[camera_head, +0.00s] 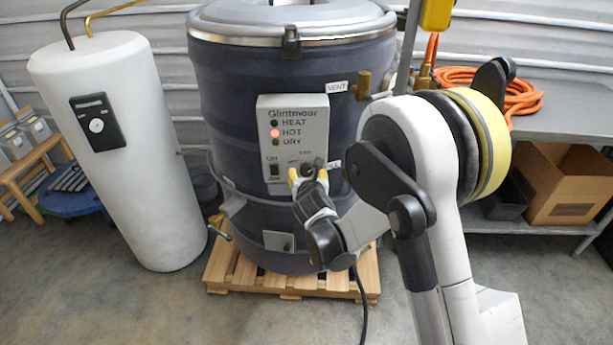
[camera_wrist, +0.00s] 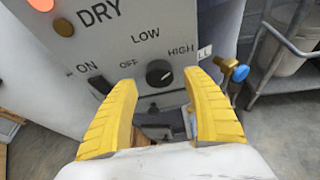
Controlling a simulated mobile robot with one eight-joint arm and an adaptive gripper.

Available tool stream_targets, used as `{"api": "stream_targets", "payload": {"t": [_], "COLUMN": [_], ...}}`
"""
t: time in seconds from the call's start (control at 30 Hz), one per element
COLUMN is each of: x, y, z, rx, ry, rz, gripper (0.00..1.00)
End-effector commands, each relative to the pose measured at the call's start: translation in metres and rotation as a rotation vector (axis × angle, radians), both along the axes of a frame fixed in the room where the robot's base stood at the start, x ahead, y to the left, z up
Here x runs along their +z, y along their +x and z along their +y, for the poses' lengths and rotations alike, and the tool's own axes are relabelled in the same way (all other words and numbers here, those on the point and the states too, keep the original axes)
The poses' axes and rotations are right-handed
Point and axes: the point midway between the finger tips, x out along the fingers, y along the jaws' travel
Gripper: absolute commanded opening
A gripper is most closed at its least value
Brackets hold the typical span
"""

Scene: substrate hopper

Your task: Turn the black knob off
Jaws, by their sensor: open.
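The black knob (camera_wrist: 159,73) is round and sits on the grey control panel (camera_head: 312,112) of the dark drum, among the words OFF, LOW and HIGH. A pale mark on its face seems to point right, toward HIGH. My gripper (camera_wrist: 163,82) is open in the wrist view, its yellow fingers to either side of the knob in the picture, with gaps showing. I cannot tell how far the tips are from the panel. In the head view my gripper (camera_head: 308,178) is at the panel's lower right and partly hides the knob.
A black switch (camera_wrist: 100,85) marked ON is left of the knob. The HOT light (camera_head: 275,133) glows red. Brass valves (camera_head: 362,84) stick out right of the panel. A white tank (camera_head: 125,190) stands left; a grey bench (camera_head: 570,95) is right. The drum rests on a wooden pallet (camera_head: 235,270).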

Motion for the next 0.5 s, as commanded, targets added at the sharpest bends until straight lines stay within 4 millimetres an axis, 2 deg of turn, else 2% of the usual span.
{"api": "stream_targets", "payload": {"t": [0.2, 0.5], "x": [-0.008, -0.008], "y": [0.019, 0.021], "z": [0.001, 0.002], "rx": [-0.001, 0.0], "ry": [-0.001, -0.001], "rz": [0.0, -0.001], "gripper": [0.59, 0.57]}}
